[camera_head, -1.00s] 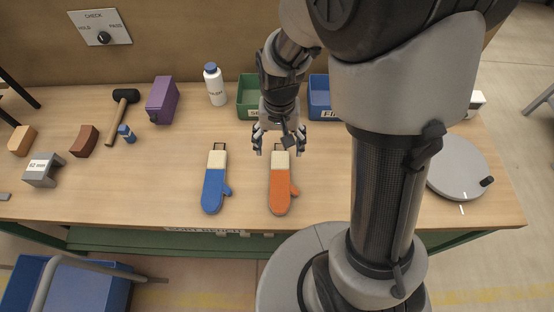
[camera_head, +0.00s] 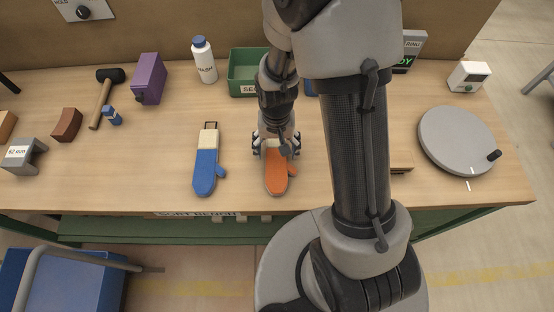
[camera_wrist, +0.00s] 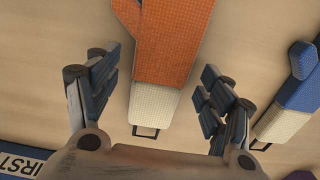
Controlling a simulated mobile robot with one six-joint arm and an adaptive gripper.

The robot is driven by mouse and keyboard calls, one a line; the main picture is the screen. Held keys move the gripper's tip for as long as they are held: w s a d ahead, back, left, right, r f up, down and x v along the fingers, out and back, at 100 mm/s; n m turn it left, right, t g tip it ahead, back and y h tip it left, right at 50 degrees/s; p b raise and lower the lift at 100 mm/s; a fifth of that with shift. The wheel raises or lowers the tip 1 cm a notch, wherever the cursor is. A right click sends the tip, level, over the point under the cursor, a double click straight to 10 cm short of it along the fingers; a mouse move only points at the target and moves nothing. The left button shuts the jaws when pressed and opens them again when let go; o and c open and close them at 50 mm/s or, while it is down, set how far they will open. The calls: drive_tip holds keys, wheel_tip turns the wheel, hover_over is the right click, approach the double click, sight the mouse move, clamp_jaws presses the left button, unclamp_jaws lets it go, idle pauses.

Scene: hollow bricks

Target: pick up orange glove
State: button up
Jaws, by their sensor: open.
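The orange glove (camera_head: 277,177) lies flat on the wooden bench, with a cream cuff and a dark loop at its end. In the wrist view the glove (camera_wrist: 170,45) shows its orange body at the top and its cream cuff between my fingers. My gripper (camera_head: 275,150) is open over the cuff end, one finger on each side. In the wrist view both fingers of my gripper (camera_wrist: 156,95) stand apart from the cuff, with bench showing on both sides. The loop is hidden by my arm in the head view.
A blue glove (camera_head: 206,165) lies to the left, clear of my gripper; it shows at right in the wrist view (camera_wrist: 295,95). A green bin (camera_head: 243,75) and a white bottle (camera_head: 204,62) stand behind. A grey turntable (camera_head: 456,140) is at right.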

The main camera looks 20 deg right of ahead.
drive_tip(key=shift+f, duration=0.15)
drive_tip(key=c, duration=1.2)
